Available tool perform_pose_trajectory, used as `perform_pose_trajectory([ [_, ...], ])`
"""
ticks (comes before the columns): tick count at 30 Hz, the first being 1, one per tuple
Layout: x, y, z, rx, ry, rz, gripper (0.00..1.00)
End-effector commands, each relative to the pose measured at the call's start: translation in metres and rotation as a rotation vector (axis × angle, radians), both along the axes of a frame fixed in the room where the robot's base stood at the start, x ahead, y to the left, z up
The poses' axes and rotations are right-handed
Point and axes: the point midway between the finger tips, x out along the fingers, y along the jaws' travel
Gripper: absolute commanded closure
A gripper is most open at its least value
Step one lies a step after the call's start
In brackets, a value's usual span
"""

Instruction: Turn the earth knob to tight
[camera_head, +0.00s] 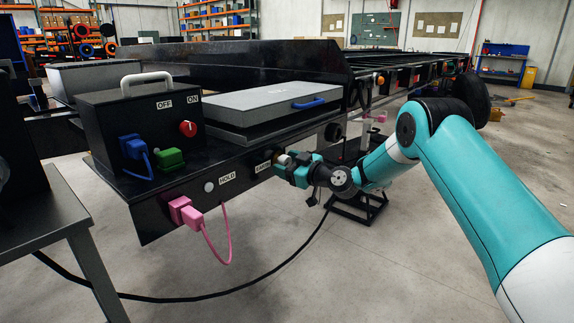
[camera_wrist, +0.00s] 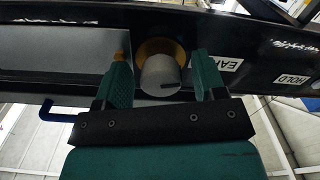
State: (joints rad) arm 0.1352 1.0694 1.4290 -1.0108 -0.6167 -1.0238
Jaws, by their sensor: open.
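The earth knob (camera_wrist: 159,76) is a pale grey round knob on a brass-coloured base (camera_wrist: 162,47), on the trailer's black front beam. A dark line marks its face. The partly covered label "EA…" (camera_wrist: 236,65) is beside it. In the wrist view my gripper (camera_wrist: 161,84) is open, with one green finger on each side of the knob and a visible gap to both. In the head view my gripper (camera_head: 284,166) is at the beam, right of the earth label (camera_head: 263,167), and mostly hides the knob there. No "tight" marking is readable.
A HOLD label (camera_head: 227,177) with a round white button (camera_head: 209,187) and a pink plug (camera_head: 185,212) with a hanging cable are left along the beam. A black box (camera_head: 135,118) with a red knob (camera_head: 187,129) stands above. A dark table (camera_head: 45,215) is at the left.

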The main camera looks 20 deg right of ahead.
Motion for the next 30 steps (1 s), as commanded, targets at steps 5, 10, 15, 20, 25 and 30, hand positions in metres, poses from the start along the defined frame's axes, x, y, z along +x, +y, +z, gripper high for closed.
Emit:
perform_pose_trajectory([
  [5, -0.0002, 0.0000, 0.0000, 0.000, 0.000, 0.000, 0.50],
  [10, -0.0004, 0.0000, 0.0000, 0.000, 0.000, 0.001, 0.85],
  [15, -0.0006, 0.0001, 0.0000, 0.004, 0.003, 0.001, 0.85],
  [20, -0.0007, 0.0003, -0.0001, 0.031, 0.023, 0.001, 0.85],
  [25, -0.0010, 0.0006, 0.0000, 0.101, 0.074, 0.001, 0.85],
  [30, -0.0014, 0.0009, 0.0003, 0.211, 0.155, 0.001, 0.85],
])
